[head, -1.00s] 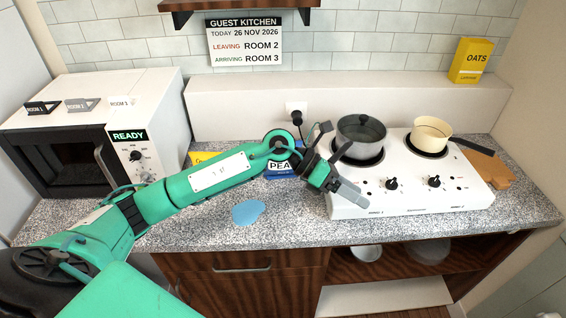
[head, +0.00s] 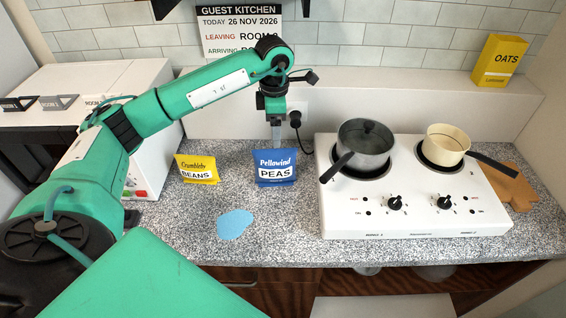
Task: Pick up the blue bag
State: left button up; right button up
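The blue bag (head: 275,168), labelled "Pellowind PEAS", stands upright on the speckled counter, left of the white hob. My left gripper (head: 276,140) points down just above the bag's top edge, and seems to be over or slightly behind it. Its fingers show as one narrow grey shape, so I cannot tell whether they are apart. The bag's front is fully visible, and I cannot tell whether the fingers touch it. My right gripper is not in view.
A yellow bag of beans (head: 198,169) stands left of the blue bag. A light blue flat patch (head: 235,224) lies in front. The hob (head: 415,215) holds a grey pot (head: 365,150) and a cream pan (head: 446,143). A black plug (head: 295,119) is at the wall behind.

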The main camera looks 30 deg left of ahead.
aim_at(275, 152)
pick_arm(q)
jog(key=f+b, duration=0.1)
jog(key=f, duration=0.1)
jog(key=f+b, duration=0.1)
jog(key=f, duration=0.1)
jog(key=s+f+b, duration=0.1)
jog(key=f, duration=0.1)
jog(key=shift+w+f+b, duration=0.15)
jog(key=shift+f+b, duration=0.25)
jog(key=shift+f, duration=0.3)
jog(key=shift+f+b, duration=0.3)
jog(key=shift+f, duration=0.5)
notch_tip(275, 152, down, 4)
jog(key=shift+w+r+b, duration=0.1)
jog(key=shift+b, duration=0.8)
jog(key=shift+f, duration=0.3)
jog(key=shift+r, duration=0.1)
jog(key=c, duration=1.3)
jog(key=shift+r, duration=0.1)
jog(key=c, duration=0.3)
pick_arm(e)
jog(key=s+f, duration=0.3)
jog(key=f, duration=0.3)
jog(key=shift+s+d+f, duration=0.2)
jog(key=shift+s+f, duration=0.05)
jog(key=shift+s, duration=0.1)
pick_arm(q)
jog(key=shift+a+r, duration=0.1)
